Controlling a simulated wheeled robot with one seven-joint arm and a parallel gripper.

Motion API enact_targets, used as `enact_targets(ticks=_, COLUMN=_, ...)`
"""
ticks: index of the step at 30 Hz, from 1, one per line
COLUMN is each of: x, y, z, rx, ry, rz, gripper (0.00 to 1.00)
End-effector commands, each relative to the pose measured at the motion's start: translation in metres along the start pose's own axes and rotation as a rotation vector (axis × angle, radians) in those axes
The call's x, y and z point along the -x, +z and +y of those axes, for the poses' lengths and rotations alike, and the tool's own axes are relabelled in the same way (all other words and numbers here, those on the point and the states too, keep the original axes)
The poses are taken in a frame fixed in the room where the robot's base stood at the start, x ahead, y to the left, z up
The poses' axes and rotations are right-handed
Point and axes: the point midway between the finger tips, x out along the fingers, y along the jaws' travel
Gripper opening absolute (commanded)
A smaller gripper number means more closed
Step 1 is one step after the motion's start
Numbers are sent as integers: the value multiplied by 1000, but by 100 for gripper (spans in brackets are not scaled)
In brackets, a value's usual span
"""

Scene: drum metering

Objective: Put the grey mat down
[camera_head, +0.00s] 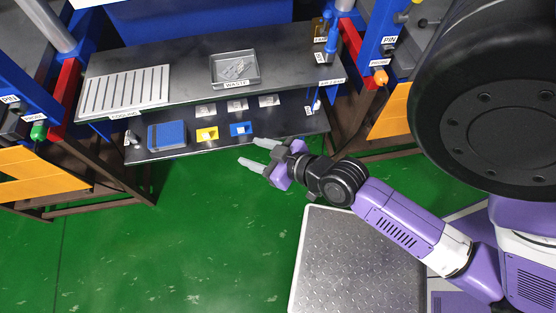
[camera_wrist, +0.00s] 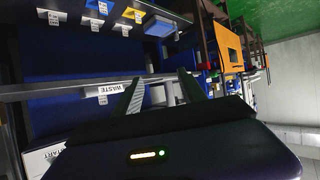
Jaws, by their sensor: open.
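My gripper (camera_head: 250,152) is open, with nothing between its fingers. It is over the green floor, close to the front edge of the dark bench's lower shelf. Its two fingers also show spread apart in the wrist view (camera_wrist: 161,82). A grey plate (camera_head: 355,265) with a raised tread pattern and a pale rim lies flat and low under my arm in the head view. I cannot tell whether it is the grey mat. No other mat is clear in either view.
The bench top holds a slatted cooling rack (camera_head: 125,90) and a grey waste tray (camera_head: 220,80) with clear pieces. The lower shelf holds a blue box (camera_head: 167,136), a yellow block (camera_head: 207,134) and a blue block (camera_head: 241,129). Green floor (camera_head: 200,230) is clear in front.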

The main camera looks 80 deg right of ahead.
Motion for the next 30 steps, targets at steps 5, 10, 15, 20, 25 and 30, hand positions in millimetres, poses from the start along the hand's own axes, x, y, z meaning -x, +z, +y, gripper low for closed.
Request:
enact_targets(ticks=5, x=72, y=-9, z=-49, rx=59, ry=-119, rz=72, gripper=48)
enact_targets(ticks=10, x=131, y=-30, z=-79, rx=85, ry=-248, rz=150, gripper=48)
enact_targets(ticks=15, x=163, y=-45, z=-94, rx=89, ry=-334, rz=193, gripper=48)
enact_targets(ticks=20, x=170, y=-49, z=-96, rx=89, ry=-352, rz=204, gripper=48)
enact_targets(ticks=25, x=169, y=-49, z=-96, rx=89, ry=-350, rz=204, gripper=48)
enact_targets(ticks=30, x=169, y=-49, z=-96, rx=89, ry=-350, rz=204, gripper=48)
